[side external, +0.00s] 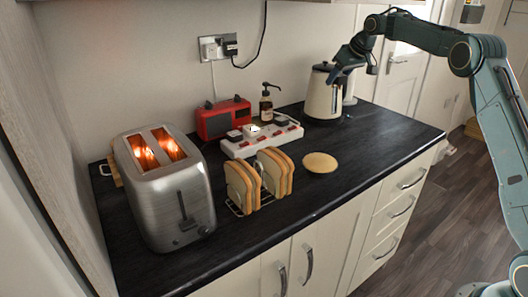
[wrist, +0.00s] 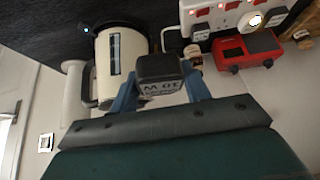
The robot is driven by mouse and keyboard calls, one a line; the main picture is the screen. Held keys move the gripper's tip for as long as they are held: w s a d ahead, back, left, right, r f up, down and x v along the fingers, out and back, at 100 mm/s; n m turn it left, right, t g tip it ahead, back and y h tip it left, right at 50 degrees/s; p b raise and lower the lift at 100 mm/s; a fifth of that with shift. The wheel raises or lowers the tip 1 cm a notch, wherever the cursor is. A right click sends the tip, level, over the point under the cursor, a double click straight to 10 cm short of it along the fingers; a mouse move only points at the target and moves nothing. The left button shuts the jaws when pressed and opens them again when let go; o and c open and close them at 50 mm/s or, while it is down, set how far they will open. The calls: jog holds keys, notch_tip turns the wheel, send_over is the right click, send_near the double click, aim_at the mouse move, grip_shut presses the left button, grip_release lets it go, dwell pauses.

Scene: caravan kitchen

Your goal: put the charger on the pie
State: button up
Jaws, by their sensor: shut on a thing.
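My gripper (side external: 337,74) is up by the wall, just above the cream kettle in the side view. In the wrist view its two blue fingers (wrist: 160,84) are shut on a dark, boxy charger (wrist: 160,68) with pale lettering on its face. I cannot make out the charger clearly in the side view. The pie (side external: 320,162) is a round, flat, golden disc lying on the dark worktop, in front of the kettle and well below my gripper. Nothing lies on it. It is not visible in the wrist view.
The kettle (side external: 324,98) stands close under my gripper, with a soap bottle (side external: 266,105) left of it. A white power strip (side external: 262,138), red radio (side external: 223,118), bread rack (side external: 258,183) and glowing toaster (side external: 165,190) are further left. The worktop right of the pie is clear.

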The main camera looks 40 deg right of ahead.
jog(key=s+a+r+n, duration=0.1)
jog(key=s+a+r, duration=0.25)
jog(key=a, duration=0.55)
jog(key=n+y, duration=0.1)
send_over(313, 157)
jog(key=s, duration=0.3)
jog(key=f, duration=1.5)
jog(key=shift+w+d, duration=0.25)
jog(key=shift+f, duration=2.1)
jog(key=shift+f, duration=0.15)
jog(key=o, duration=1)
